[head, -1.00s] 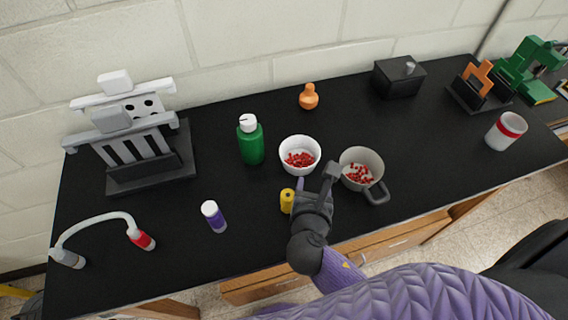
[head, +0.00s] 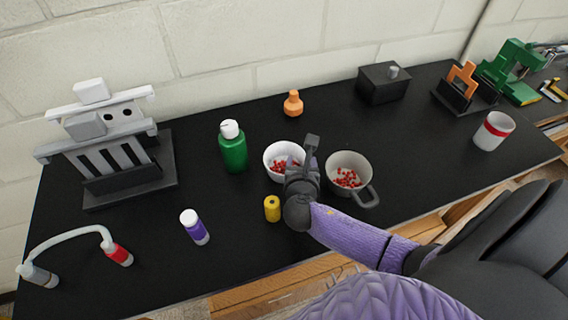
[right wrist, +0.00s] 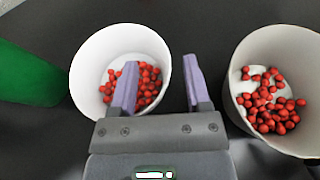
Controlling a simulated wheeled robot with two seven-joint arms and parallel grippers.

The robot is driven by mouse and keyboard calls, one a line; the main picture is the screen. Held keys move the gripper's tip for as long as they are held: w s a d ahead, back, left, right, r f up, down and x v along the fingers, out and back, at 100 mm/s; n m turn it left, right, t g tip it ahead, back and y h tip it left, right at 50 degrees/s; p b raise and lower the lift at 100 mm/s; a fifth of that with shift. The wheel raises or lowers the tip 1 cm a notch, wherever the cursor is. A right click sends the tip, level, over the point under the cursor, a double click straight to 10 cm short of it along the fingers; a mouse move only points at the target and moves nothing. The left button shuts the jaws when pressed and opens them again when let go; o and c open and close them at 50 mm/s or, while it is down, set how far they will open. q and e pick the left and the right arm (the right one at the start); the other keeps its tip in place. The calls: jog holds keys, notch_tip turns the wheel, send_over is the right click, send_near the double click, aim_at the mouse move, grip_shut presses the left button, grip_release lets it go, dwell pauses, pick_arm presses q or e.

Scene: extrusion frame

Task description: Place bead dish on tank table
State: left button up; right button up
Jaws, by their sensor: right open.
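My right gripper (right wrist: 158,85) is open. In the right wrist view its left finger overlaps the bowl's right part and its right finger is in the gap between bowl and cup. I cannot tell whether it touches the bowl. My left gripper is out of view.
A green bottle (head: 233,148) stands left of the bowl, a yellow cylinder (head: 272,208) in front. Behind are an orange flask (head: 293,103) and a black box (head: 383,83). A grey rack (head: 110,140) stands at left.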

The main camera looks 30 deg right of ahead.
jog(key=shift+r, duration=0.1)
grip_shut()
jog(key=shift+s+a+f, duration=0.1)
jog(key=shift+s+f, duration=0.05)
jog(key=shift+f, duration=0.05)
dwell(1.1)
